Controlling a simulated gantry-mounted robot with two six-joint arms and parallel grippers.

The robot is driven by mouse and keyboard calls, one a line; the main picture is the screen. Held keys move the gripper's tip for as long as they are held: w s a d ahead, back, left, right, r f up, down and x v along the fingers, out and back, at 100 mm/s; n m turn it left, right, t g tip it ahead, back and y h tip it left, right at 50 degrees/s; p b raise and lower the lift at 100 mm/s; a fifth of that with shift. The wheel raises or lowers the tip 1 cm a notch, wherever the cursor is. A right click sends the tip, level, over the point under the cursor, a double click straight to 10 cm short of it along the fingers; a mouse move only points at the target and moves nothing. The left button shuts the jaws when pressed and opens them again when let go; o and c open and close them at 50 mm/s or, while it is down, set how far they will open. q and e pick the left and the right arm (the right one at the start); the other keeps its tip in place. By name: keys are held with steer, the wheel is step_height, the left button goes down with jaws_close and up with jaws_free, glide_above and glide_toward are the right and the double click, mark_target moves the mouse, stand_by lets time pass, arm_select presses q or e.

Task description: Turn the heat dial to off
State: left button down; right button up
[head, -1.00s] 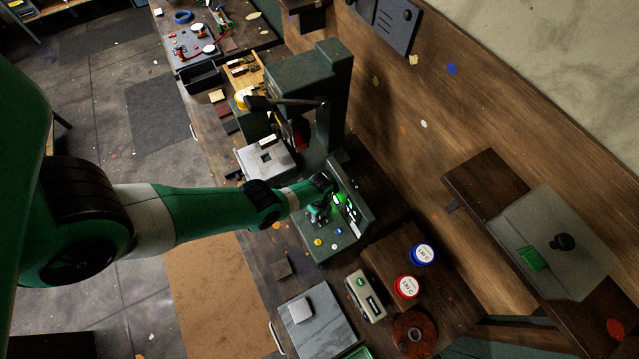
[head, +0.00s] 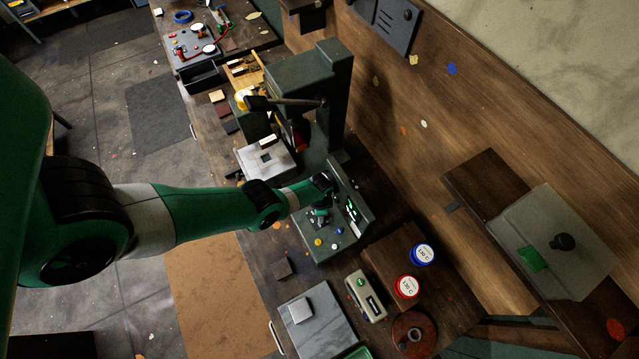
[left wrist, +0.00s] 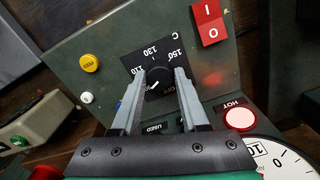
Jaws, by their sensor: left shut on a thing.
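The heat dial (left wrist: 158,79) is a black knob with a white pointer mark, on a black plate marked 130 and 150 C, in the left wrist view. My left gripper (left wrist: 161,74) has one finger on each side of the knob and is shut on it. The pointer slants to the lower left in that view. In the head view my left gripper (head: 320,211) is over the grey-green control box (head: 340,246) and hides the dial. My right gripper is out of view.
Near the dial are a red I/O switch (left wrist: 207,22), a yellow button (left wrist: 90,62), a lit HOT lamp (left wrist: 240,119) and a gauge (left wrist: 277,158). The press column (head: 332,95) stands behind the box. Red (head: 406,287) and blue (head: 422,254) jars stand to the right.

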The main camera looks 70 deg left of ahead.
arm_select(q)
steer(key=n, duration=1.2)
steer(key=shift+n, duration=0.3)
stand_by(0.4)
steer(key=shift+c, duration=2.1)
jaws_free()
steer(key=shift+r, duration=0.1)
